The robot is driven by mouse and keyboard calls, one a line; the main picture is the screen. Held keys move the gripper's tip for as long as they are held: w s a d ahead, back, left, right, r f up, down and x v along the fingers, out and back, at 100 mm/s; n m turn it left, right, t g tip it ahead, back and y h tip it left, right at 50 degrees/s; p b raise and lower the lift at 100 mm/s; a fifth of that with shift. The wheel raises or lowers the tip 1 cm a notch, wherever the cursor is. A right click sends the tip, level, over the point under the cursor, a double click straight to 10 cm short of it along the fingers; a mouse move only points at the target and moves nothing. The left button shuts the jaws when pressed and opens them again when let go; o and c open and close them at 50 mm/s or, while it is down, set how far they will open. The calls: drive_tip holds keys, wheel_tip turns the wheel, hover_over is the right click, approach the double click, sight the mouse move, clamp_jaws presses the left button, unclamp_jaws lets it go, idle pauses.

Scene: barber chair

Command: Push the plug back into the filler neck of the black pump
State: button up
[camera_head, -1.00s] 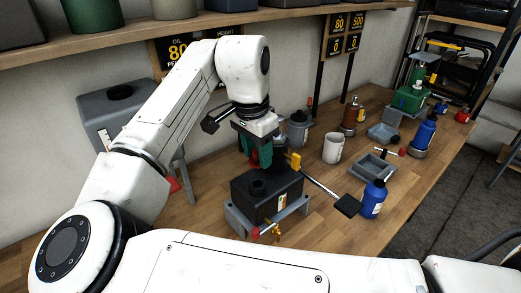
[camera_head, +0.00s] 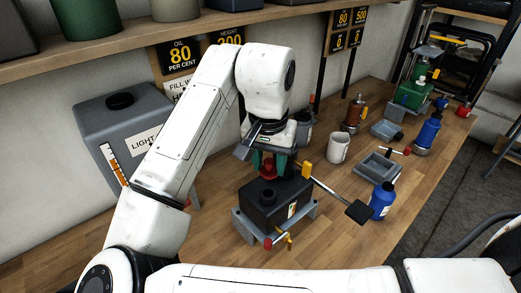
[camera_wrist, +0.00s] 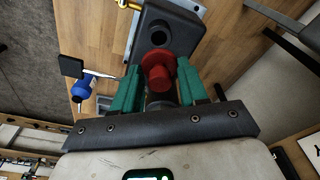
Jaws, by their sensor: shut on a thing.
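The black pump (camera_head: 288,210) sits in a grey metal cradle on the workbench. Its round open filler neck (camera_head: 267,196) is on top; the dark opening also shows in the wrist view (camera_wrist: 158,37). My gripper (camera_head: 271,166) has green fingers and is shut on the red plug (camera_head: 268,172). The plug is just above the pump, near the neck. In the wrist view the plug (camera_wrist: 160,74) sits between the fingers (camera_wrist: 160,84), and the neck's opening shows uncovered beyond it. I cannot tell the exact height gap.
A black-ended lever (camera_head: 358,211) sticks out right of the pump, with a yellow part (camera_head: 306,170) beside it. A blue bottle (camera_head: 382,200), white mug (camera_head: 338,148) and grey tray (camera_head: 376,167) stand further right. A large grey tank (camera_head: 130,135) is at left.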

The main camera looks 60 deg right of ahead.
drive_tip(key=shift+n, duration=0.3)
wheel_tip(320, 180, down, 4)
drive_tip(key=b, duration=0.4)
drive_tip(key=shift+f+b, duration=0.25)
drive_tip(key=shift+b, duration=0.05)
drive_tip(key=shift+f+b, duration=0.45)
drive_tip(key=shift+f, duration=0.4)
drive_tip(key=shift+r+p, duration=0.1)
drive_tip(key=shift+p, duration=0.35)
drive_tip(key=shift+f, duration=0.2)
idle(1.7)
drive_tip(key=o, duration=1.6)
